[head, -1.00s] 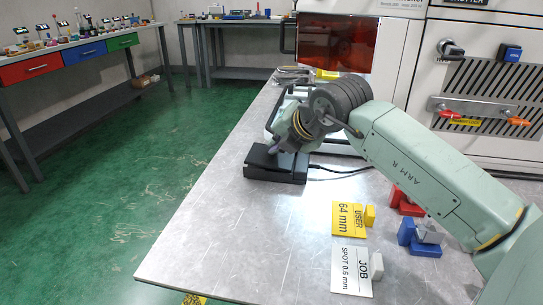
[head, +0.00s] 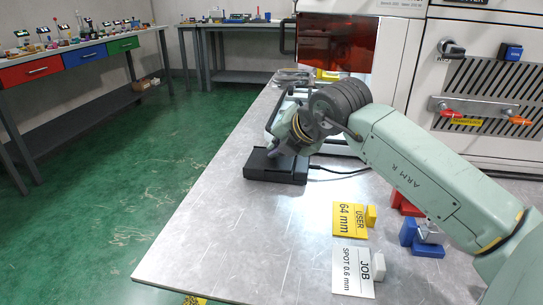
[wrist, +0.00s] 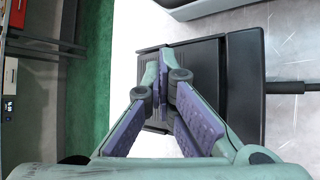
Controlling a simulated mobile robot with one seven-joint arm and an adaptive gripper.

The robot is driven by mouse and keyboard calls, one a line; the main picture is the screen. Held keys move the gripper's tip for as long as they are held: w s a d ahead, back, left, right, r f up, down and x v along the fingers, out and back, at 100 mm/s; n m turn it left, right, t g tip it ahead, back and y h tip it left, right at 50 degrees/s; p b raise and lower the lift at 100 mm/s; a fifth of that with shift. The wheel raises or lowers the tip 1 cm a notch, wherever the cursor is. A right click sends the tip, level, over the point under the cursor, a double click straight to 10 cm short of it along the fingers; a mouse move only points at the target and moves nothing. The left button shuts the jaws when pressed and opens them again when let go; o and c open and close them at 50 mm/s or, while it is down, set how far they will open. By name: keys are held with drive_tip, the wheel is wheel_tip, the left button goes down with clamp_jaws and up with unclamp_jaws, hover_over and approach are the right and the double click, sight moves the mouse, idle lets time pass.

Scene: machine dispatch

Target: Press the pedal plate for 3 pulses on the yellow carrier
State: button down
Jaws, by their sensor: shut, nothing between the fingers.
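The black foot pedal (head: 262,169) lies on the grey bench near its left edge, with a cable running off to the right. In the wrist view its ridged plate (wrist: 150,77) shows beneath and beside my fingers. My gripper (head: 275,152) is shut and empty, pointing down over the pedal; it also shows in the wrist view (wrist: 167,55). The fingertips are at or just above the plate; I cannot tell if they touch it. A yellow card (head: 348,219) reading "USER 64 mm" leans by a small yellow block (head: 370,216). I cannot make out a yellow carrier for certain.
A white card (head: 352,270) reading "SPOT 0.6 mm JOB" lies on the near bench. Blue (head: 408,232) and red (head: 397,196) blocks sit by my forearm. The machine (head: 480,105) stands behind with a dark red window. The bench's near left is clear.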

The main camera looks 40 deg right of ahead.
sight(280, 158)
drive_tip(key=shift+r+p, duration=0.35)
drive_tip(key=shift+r, duration=0.6)
drive_tip(key=r, duration=0.1)
drive_tip(key=r+p, duration=0.1)
drive_tip(key=r, duration=0.1)
drive_tip(key=r+p, duration=0.1)
drive_tip(key=r, duration=0.1)
drive_tip(key=shift+s+d, duration=0.25)
idle(0.8)
